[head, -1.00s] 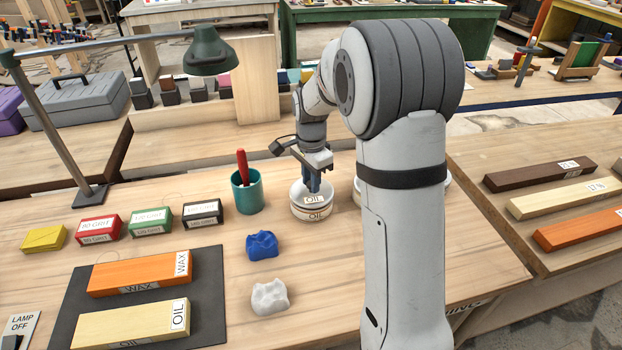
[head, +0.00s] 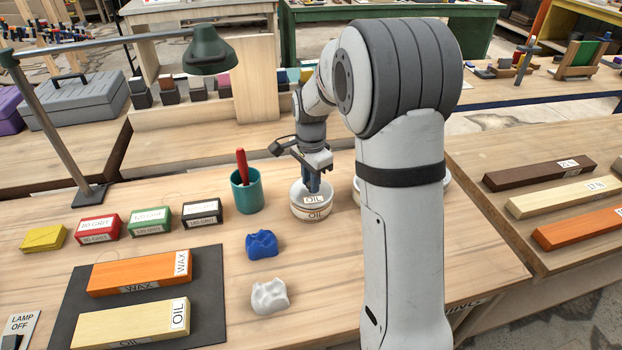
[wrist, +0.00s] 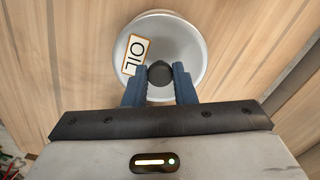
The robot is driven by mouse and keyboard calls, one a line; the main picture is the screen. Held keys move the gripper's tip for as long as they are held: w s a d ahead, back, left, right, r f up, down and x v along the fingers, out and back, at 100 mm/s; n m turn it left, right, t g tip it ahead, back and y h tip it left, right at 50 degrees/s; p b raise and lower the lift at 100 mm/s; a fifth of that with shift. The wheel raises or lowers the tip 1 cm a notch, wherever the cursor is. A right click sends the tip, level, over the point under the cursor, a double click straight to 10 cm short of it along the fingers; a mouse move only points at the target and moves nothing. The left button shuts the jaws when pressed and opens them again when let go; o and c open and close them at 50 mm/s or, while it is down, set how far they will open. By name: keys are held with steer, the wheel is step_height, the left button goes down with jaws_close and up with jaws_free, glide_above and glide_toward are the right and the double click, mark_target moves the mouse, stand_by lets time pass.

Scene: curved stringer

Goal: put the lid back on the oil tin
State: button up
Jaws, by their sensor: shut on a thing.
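The oil tin (head: 311,212) is a round white tin with an OIL label, upright on the bench right of the teal cup. Its pale round lid (wrist: 190,52), also labelled OIL, lies over the tin's top, as the head view (head: 299,192) shows too. In the wrist view a rim shows just beyond the lid's far edge. My gripper (wrist: 160,72) points down and is shut on the lid's dark knob (wrist: 160,74). I cannot tell whether the lid is fully seated or slightly above the rim.
A teal cup (head: 247,197) with a red-handled tool stands close left of the tin. Blue (head: 262,245) and white (head: 269,297) crumpled cloths lie in front. Another pale round tin (head: 449,182) is mostly hidden behind my arm. Grit blocks stand further left.

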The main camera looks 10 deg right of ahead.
steer(key=o, duration=1.5)
steer(key=shift+r, duration=0.1)
steer(key=shift+r+p, duration=2.65)
steer(key=shift+r, duration=0.8)
jaws_close()
